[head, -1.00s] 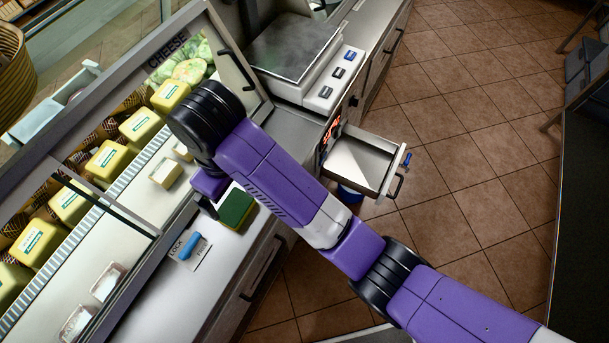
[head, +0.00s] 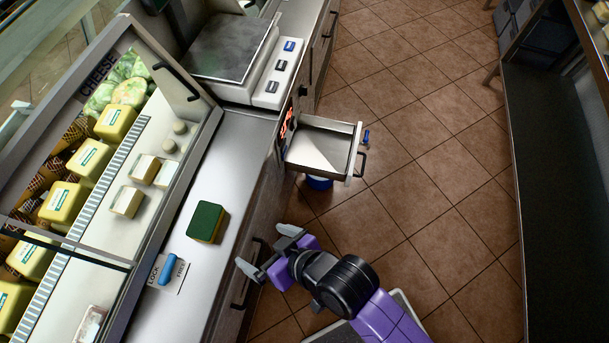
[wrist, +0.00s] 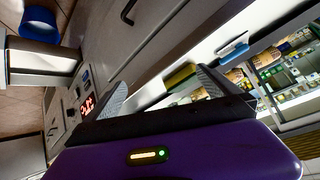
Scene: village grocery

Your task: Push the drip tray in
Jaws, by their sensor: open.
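The drip tray (head: 322,147) is a pale metal tray pulled out of the counter front, with a dark handle (head: 361,163) and a small blue part (head: 366,137) at its outer end. It also shows in the wrist view at the upper left (wrist: 42,62). My gripper (head: 267,252) is open and empty, beside the counter front, nearer the camera than the tray and apart from it. In the wrist view its two fingers (wrist: 160,90) point towards the counter, with nothing between them.
A blue lever (head: 168,268) sits on the counter between the LOCK and FREE labels. A green and yellow sponge (head: 206,222) lies nearby. A blue bowl-like thing (head: 319,183) is under the tray. A scale (head: 232,47) stands behind. Tiled floor (head: 430,165) right of the tray is clear.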

